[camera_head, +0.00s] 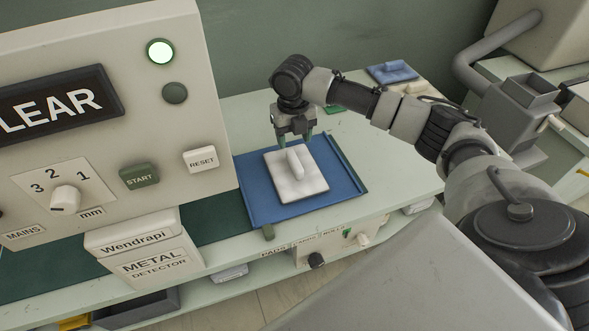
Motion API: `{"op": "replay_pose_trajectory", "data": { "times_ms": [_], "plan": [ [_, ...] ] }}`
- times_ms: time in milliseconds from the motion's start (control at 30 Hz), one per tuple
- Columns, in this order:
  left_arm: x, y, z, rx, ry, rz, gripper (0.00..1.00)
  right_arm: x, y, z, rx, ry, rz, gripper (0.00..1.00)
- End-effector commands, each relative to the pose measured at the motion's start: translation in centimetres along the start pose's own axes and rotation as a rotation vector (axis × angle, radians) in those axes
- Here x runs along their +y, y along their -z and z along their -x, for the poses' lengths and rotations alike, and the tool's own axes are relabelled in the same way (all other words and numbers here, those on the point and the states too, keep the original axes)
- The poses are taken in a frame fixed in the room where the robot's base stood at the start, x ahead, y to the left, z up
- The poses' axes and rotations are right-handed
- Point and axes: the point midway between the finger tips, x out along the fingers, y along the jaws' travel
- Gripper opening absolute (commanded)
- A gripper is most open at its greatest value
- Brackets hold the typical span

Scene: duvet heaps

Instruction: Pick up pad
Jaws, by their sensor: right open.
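A white pad (312,184) with a raised bar-shaped grip (295,162) on top lies on a blue tray (262,203) on the pale green bench. My right gripper (295,140) is open and points down just above the far end of the pad's grip. Its fingers stand at either side of that end in the picture; I cannot tell whether they touch it. My left gripper is not in view.
A beige metal detector (140,40) with a lit green lamp stands at the left, close to the tray. A blue pad (392,72) lies at the back of the bench. Grey machinery (525,105) stands at the right. The bench right of the tray is clear.

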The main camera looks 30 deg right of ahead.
Motion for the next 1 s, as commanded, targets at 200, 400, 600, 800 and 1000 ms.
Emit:
{"op": "replay_pose_trajectory", "data": {
  "times_ms": [200, 400, 600, 800, 1000],
  "plan": [
    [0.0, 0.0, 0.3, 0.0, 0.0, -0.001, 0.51, 0.0, 0.0, -2.9, 0.0, 0.0, -0.002, 0.55],
    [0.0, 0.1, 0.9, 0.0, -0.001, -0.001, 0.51, -0.1, 0.2, -4.6, 0.002, 0.001, -0.001, 0.55],
    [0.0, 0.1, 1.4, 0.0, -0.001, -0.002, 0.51, -0.2, 0.3, -7.6, 0.001, 0.0, -0.002, 0.55],
    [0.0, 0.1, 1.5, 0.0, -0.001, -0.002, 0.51, -0.2, 0.2, -8.4, -0.003, 0.0, 0.0, 0.55],
    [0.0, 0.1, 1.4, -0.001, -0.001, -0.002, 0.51, -0.2, 0.2, -8.4, -0.003, 0.0, -0.001, 0.46]
  ]
}}
